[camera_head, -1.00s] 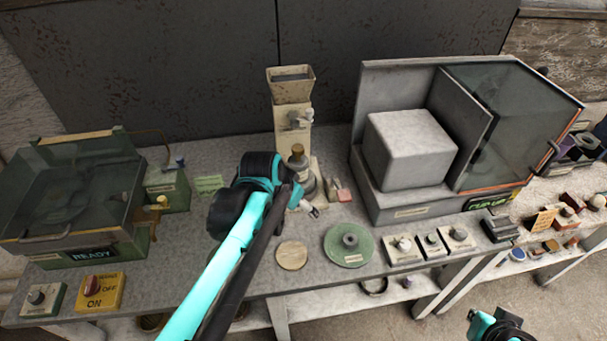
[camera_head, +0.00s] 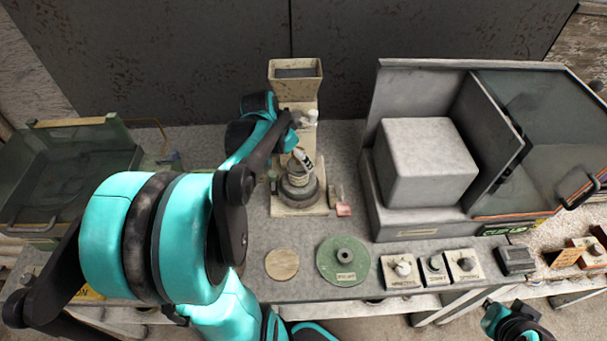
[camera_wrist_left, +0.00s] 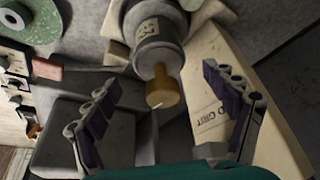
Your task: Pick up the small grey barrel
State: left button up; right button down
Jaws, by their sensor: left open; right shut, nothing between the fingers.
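The small grey barrel (camera_head: 298,177) stands on the base of the cream dispenser, under its spout. In the left wrist view the barrel (camera_wrist_left: 158,45) shows its dark grey body, pale label and brass knob (camera_wrist_left: 163,92). My left gripper (camera_head: 302,153) is open just above the barrel, partly covering its top in the head view. In the left wrist view the left gripper's two fingers (camera_wrist_left: 158,82) stand apart on either side of the knob, with clear gaps. My right gripper (camera_head: 510,322) is low at the bottom right, shut and empty, away from the bench.
The cream dispenser (camera_head: 296,88) rises close behind the barrel. A pink block (camera_head: 344,209) lies to its right. A green disc (camera_head: 343,260) and a round wooden disc (camera_head: 282,264) lie in front. A large grey machine (camera_head: 425,160) stands to the right.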

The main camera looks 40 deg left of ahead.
aim_at(297, 163)
pick_arm(q)
jog(key=shift+f+b, duration=0.3)
jog(key=shift+f, duration=0.55)
jog(key=b+x, duration=0.2)
jog(key=x, duration=0.2)
jog(key=shift+w+f, duration=0.1)
jog(key=shift+f, duration=0.25)
jog(key=shift+r, duration=0.1)
jog(key=shift+c, duration=1.3)
grip_shut()
jog(key=shift+r, duration=0.1)
